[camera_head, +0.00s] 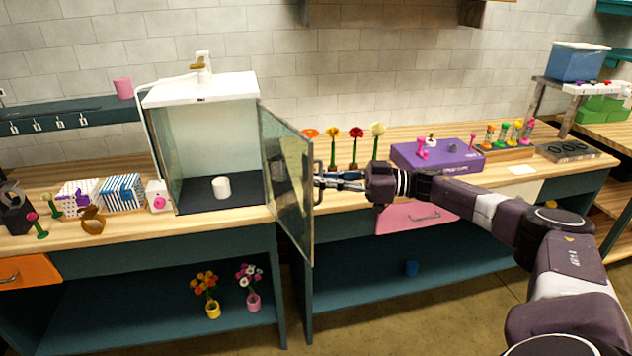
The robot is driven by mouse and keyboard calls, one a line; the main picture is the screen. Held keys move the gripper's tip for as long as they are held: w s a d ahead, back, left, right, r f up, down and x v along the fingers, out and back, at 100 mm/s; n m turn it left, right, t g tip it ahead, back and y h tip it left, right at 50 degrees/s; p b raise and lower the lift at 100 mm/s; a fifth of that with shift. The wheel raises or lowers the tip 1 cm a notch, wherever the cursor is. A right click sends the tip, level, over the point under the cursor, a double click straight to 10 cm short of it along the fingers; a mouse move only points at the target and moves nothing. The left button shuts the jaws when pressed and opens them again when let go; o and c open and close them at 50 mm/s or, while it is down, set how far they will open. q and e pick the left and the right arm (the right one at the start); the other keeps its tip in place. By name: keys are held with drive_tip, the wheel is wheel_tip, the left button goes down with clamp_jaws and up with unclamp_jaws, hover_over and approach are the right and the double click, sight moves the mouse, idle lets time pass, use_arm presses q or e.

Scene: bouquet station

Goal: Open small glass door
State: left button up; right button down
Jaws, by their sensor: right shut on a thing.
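The small glass door (286,185) stands swung open toward me from the right front edge of the glass cabinet (205,88). The cabinet has a white top and a dark floor, with a white cup (221,187) inside. A dark handle (318,182) is on the door's right side. My right gripper (322,181) reaches in from the right and is shut on the door handle. The fingertips are small in the view and partly merge with the handle. My left gripper is not in view.
Gift boxes (123,191) and a tape dispenser (92,220) sit left of the cabinet. Several flowers (356,140) stand behind the gripper. A purple box (437,155) lies to the right, above a pink drawer (415,217). Potted flowers (212,308) are on the lower shelf.

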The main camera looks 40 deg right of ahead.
drive_tip(key=shift+s+f, duration=0.1)
drive_tip(key=shift+f, duration=0.05)
drive_tip(key=c, duration=2.3)
unclamp_jaws()
drive_tip(key=shift+c, duration=0.2)
drive_tip(key=shift+s+d, duration=0.1)
drive_tip(key=v, duration=1.2)
